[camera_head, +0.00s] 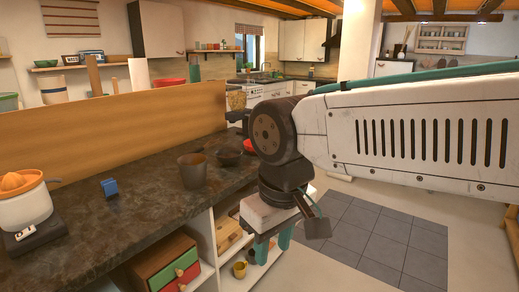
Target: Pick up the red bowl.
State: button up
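A red, shallow, rounded thing that looks like the red bowl (168,81) shows at the back left, beyond the upright wooden board. Its lower part is hidden by the board. My gripper (268,246) hangs down at the front right side of the stone counter, far from the red thing. Its two teal fingers look apart, with nothing seen between them.
The dark stone counter (120,235) holds a citrus juicer (25,203), a blue block (109,187), a brown cup (192,170) and a dark bowl (229,156). The wooden board (130,130) stands along its back. Tiled floor (385,240) at right is clear.

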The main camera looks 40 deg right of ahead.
aim_at(248, 147)
jog(key=z, duration=2.25)
jog(key=i, duration=3.5)
jog(key=u, duration=3.3)
